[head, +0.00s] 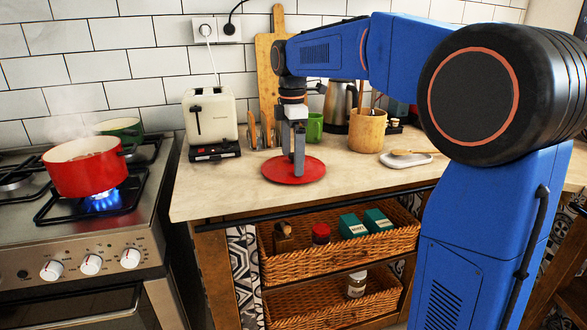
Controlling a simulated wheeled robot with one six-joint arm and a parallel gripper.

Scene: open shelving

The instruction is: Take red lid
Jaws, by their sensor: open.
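The red lid (310,173) is a flat round disc lying on the counter, near its front edge. My gripper (299,170) points straight down over the middle of the lid, with its fingertips at or just above the lid's centre. The fingers hide the lid's middle, so its knob does not show clearly. I cannot tell whether the fingers touch the lid. The gripper is open.
A steaming red pot (84,172) stands on a lit burner at left. A toaster (210,118), green mug (315,127), kettle (337,108) and wooden utensil holder (367,132) stand behind the lid. A spoon rest (405,159) lies right. Counter (215,185) left of the lid is clear.

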